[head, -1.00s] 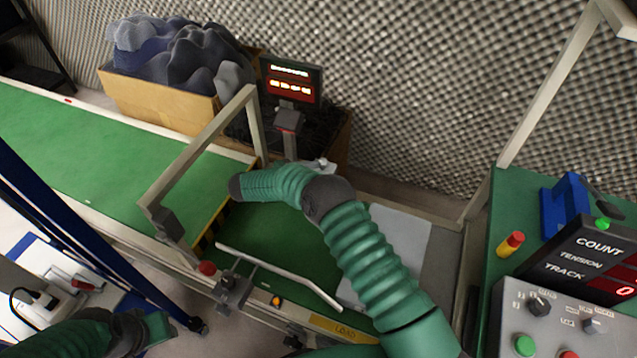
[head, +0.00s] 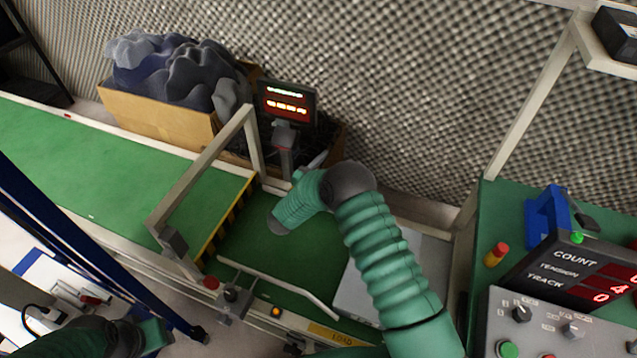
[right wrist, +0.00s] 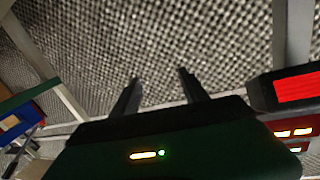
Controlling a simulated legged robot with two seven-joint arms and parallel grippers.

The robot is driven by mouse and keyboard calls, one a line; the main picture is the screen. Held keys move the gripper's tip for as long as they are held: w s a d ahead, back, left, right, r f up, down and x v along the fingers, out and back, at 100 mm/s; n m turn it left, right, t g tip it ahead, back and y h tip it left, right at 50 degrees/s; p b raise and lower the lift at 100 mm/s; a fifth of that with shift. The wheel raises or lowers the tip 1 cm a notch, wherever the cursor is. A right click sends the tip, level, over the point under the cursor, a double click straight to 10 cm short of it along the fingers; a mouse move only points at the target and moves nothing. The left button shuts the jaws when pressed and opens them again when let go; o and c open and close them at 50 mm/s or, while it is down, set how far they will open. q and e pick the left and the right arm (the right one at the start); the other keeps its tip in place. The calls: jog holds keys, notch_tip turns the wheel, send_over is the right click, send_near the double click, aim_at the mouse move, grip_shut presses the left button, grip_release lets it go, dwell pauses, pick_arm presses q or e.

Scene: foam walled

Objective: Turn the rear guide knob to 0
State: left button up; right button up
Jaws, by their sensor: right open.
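I cannot pick out the rear guide knob; the far side of the conveyor's loading end is partly behind my right arm in the head view. A pale guide bar (head: 280,284) runs along the near side, with a dark clamp and knob (head: 232,295) at its left end. My right forearm reaches over the green belt (head: 245,250). In the right wrist view my right gripper (right wrist: 159,76) is open and empty, its two dark fingers apart in front of the foam wall. My left gripper (head: 155,334) is low at the left, its jaws unclear.
A control box (head: 545,328) with knobs and a green button, and a red-digit counter (head: 590,272), stand at right. A pale frame (head: 205,170) arches over the belt. A small display (head: 287,103) and a cardboard box (head: 160,118) of dark foam stand behind.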

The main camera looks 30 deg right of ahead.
jog(key=w+d+r+n+t+y+p, duration=0.25)
jog(key=d+r+n+t+y, duration=0.2)
jog(key=n+t, duration=0.25)
pick_arm(q)
jog(key=w+p+v, duration=0.2)
jog(key=p+v, duration=0.1)
jog(key=v, duration=0.4)
pick_arm(e)
jog(key=s+a+f+n+g+y, duration=0.2)
jog(key=s+f+n+g+y, duration=0.1)
jog(key=s+f+n+y, duration=0.85)
jog(key=w+a+f+b, duration=0.1)
jog(key=w, duration=0.3)
jog(key=w+a+f+m+y+b, duration=0.1)
jog(key=w+f, duration=0.1)
jog(key=w, duration=0.3)
jog(key=w+a+f+m+y+b, duration=0.1)
jog(key=w+b, duration=0.1)
jog(key=w, duration=0.2)
jog(key=shift+w+f+m, duration=0.2)
jog(key=shift+f+m, duration=0.05)
jog(key=shift+w, duration=0.4)
pick_arm(q)
jog(key=f, duration=0.4)
jog(key=shift+s+d+f, duration=0.1)
jog(key=shift+s+f, duration=0.05)
jog(key=shift+s, duration=0.1)
pick_arm(e)
jog(key=shift+a, duration=0.1)
grip_shut()
